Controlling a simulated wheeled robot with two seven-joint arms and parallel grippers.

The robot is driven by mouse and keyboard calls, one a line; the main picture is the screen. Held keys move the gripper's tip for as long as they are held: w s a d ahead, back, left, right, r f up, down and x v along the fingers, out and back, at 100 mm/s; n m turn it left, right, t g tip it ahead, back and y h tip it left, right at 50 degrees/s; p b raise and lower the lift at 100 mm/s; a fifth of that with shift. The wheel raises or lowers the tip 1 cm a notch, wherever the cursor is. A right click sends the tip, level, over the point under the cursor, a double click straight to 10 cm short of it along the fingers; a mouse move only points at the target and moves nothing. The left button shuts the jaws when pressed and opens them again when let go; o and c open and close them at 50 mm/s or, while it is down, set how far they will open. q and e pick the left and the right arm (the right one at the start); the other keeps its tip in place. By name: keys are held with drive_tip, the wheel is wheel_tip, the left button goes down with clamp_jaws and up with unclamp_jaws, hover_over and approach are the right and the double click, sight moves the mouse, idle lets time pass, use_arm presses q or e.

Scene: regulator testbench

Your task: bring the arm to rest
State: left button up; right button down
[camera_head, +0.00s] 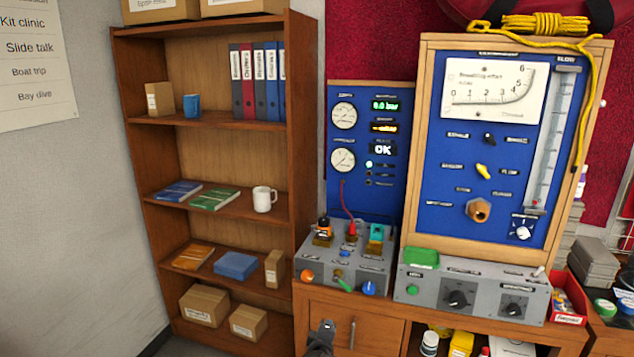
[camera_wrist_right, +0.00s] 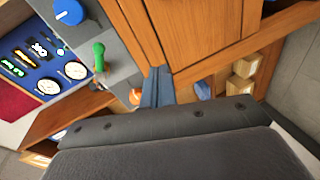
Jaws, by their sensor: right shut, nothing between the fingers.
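My right gripper (camera_head: 324,330) is low in the head view, in front of the wooden cabinet (camera_head: 368,335) under the test bench. Its fingers are shut with nothing between them. In the right wrist view the closed fingers (camera_wrist_right: 157,88) show against the cabinet front, and the dark gripper body fills the lower part. The grey control box (camera_head: 345,262) with an orange knob, a green lever and a blue knob stands above and behind the gripper. The gripper looks apart from it. My left gripper is not in the head view.
A blue gauge panel (camera_head: 366,150) and a wood-framed blue test panel (camera_head: 455,150) rise behind the bench. A grey switch box (camera_head: 480,297) stands at right. A bookshelf (camera_head: 218,120) with binders, books and boxes is at left. Below the bench, an open shelf holds bottles (camera_head: 430,343).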

drive_tip(key=s+d+f+m+g+y, duration=0.25)
drive_tip(key=s+f+m+g, duration=0.2)
drive_tip(key=s+f, duration=0.65)
drive_tip(key=s+d+f+m+g+y, duration=0.1)
drive_tip(key=s+d+f+m+g, duration=0.4)
drive_tip(key=f, duration=0.9)
drive_tip(key=s+d+f+g, duration=0.1)
drive_tip(key=s+f, duration=0.5)
drive_tip(key=s, duration=0.7)
drive_tip(key=s+d+f+m+g, duration=0.1)
drive_tip(key=s+d+f, duration=0.3)
drive_tip(key=s, duration=0.9)
drive_tip(key=s+d+f+m+g, duration=0.1)
drive_tip(key=s+d+f+g, duration=0.1)
drive_tip(key=s+f, duration=0.8)
drive_tip(key=s, duration=0.3)
drive_tip(key=shift+d, duration=0.15)
